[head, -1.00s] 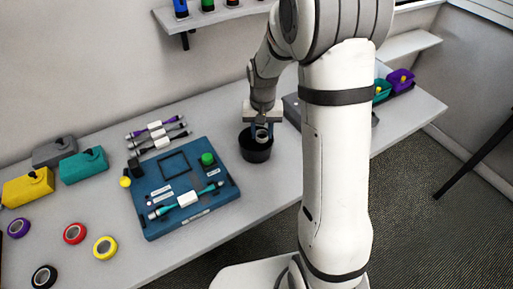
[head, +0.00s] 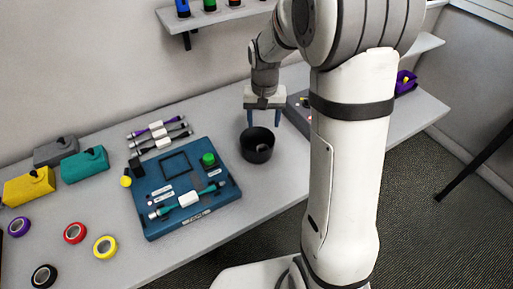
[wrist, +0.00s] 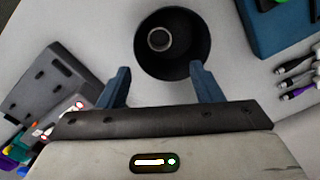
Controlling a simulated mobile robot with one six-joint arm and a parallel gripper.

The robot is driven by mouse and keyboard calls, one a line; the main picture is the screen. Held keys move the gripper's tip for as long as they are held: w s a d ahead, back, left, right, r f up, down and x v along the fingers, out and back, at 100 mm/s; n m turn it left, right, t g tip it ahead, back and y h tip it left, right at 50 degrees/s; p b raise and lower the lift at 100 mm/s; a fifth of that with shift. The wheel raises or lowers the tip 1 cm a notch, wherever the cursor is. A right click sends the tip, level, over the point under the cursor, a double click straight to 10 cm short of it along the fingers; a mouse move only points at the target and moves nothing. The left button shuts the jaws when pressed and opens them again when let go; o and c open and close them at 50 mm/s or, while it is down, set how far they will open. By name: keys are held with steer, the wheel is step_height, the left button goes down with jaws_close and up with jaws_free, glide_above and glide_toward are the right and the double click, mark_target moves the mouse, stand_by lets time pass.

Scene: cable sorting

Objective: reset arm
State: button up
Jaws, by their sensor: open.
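My gripper (head: 264,114) hangs open and empty just above and behind the black cup (head: 257,152) in the head view. Its two blue fingers (wrist: 160,88) stand wide apart in the wrist view, with nothing between them. The black cup (wrist: 172,68) shows beyond the fingertips there, and a small light ring or roll (wrist: 159,39) lies inside it. My white arm covers the right part of the table in the head view.
A blue board (head: 185,222) with a green button and a teal cable is left of the cup. Several cables (head: 158,133), tape rolls (head: 75,233) and coloured boxes (head: 84,165) lie farther left. A grey device (wrist: 43,90) is on the other side. A shelf (head: 225,14) is above.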

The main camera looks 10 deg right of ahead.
steer(key=shift+r, duration=1.4)
steer(key=s+r+n+t, duration=0.1)
steer(key=s+r, duration=0.2)
steer(key=s, duration=0.7)
steer(key=s+r+n+t, duration=0.1)
steer(key=s+r+t, duration=0.1)
steer(key=s, duration=0.9)
steer(key=shift+s+d+r, duration=0.25)
steer(key=shift+s+r, duration=0.05)
steer(key=shift+r, duration=0.55)
